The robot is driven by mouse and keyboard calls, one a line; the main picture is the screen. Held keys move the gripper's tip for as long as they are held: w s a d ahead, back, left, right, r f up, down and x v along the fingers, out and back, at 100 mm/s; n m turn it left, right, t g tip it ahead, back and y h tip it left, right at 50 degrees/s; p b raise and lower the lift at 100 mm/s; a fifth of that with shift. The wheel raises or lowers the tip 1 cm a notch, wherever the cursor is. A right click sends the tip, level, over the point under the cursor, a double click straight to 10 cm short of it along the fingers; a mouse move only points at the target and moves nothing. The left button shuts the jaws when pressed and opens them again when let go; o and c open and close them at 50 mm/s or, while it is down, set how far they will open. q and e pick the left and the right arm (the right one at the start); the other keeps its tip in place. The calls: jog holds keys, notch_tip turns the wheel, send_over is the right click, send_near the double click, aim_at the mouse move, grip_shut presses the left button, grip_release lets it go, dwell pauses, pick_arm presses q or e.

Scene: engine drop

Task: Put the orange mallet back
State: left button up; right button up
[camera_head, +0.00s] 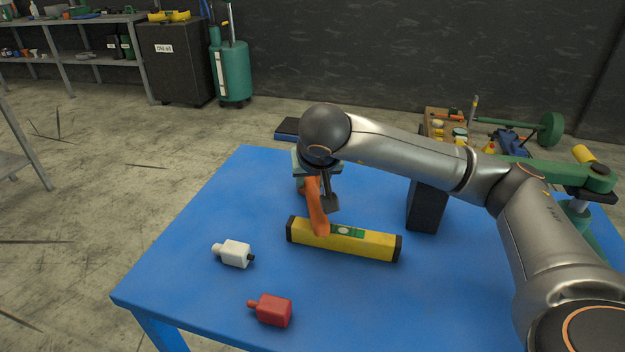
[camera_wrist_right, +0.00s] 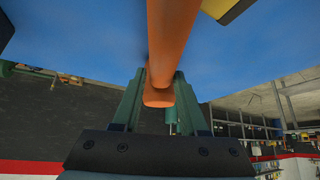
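The mallet's head is not clearly visible. My left gripper is not in view.
The yellow level (camera_head: 365,243) lies close by the mallet. A white bottle (camera_head: 236,254) and a red bottle (camera_head: 273,310) lie nearer the front left. A black block (camera_head: 427,207) stands to the right. The blue table (camera_head: 190,270) is bare at left.

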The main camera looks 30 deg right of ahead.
jog(key=o, duration=0.4)
jog(key=shift+s+f, duration=0.1)
jog(key=p+v, duration=0.1)
jog(key=v, duration=1)
jog(key=shift+a+r, duration=0.1)
jog(key=shift+r, duration=0.2)
jog(key=shift+s+a+r+p, duration=0.1)
jog(key=shift+s+r+p, duration=0.2)
jog(key=shift+s+r, duration=0.1)
